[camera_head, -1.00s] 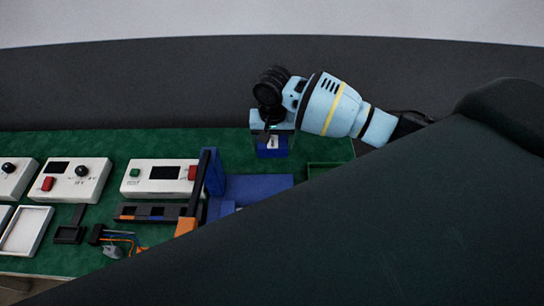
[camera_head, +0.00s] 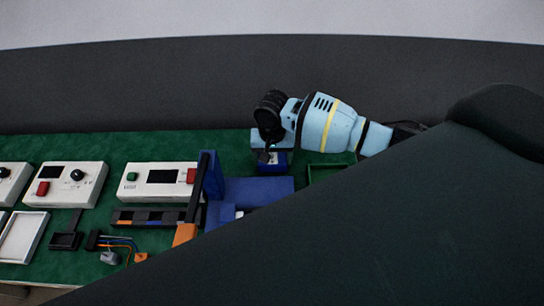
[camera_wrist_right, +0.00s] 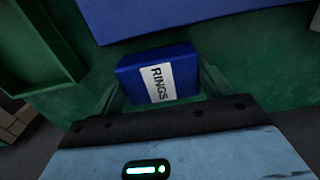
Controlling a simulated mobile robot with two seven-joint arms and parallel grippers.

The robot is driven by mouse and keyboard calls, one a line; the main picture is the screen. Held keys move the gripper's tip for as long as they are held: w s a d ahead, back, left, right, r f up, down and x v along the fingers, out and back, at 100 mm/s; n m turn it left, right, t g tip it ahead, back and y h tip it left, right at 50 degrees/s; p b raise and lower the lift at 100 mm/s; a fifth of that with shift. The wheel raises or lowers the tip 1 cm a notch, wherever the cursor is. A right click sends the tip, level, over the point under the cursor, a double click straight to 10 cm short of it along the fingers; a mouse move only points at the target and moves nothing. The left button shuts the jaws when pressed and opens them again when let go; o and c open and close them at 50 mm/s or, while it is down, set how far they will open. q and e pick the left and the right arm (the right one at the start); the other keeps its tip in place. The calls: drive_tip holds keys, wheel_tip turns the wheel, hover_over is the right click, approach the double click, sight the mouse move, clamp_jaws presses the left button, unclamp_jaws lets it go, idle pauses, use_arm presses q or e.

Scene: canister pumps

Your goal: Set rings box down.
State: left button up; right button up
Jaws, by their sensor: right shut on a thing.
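The rings box (camera_wrist_right: 160,75) is a small blue box with a white label reading RINGS. My right gripper (camera_wrist_right: 163,85) is shut on it, one finger on each side. In the head view the rings box (camera_head: 269,168) shows below my right gripper (camera_head: 271,157), over the far edge area of the green table. I cannot tell whether its underside touches the table. My left gripper is not in view.
A larger blue tray (camera_head: 258,190) lies just nearer, and a green tray (camera_head: 318,171) stands to the right. White instrument boxes (camera_head: 160,188), a black parts rack (camera_head: 150,217) and loose cables (camera_head: 118,243) lie left. Bare green table (camera_head: 130,148) shows behind the instruments.

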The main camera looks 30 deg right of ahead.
sight(272, 158)
drive_tip(key=shift+f, duration=0.15)
drive_tip(key=o, duration=1)
wheel_tip(272, 158, up, 12)
drive_tip(key=shift+r+p, duration=0.15)
drive_tip(key=shift+p, duration=0.3)
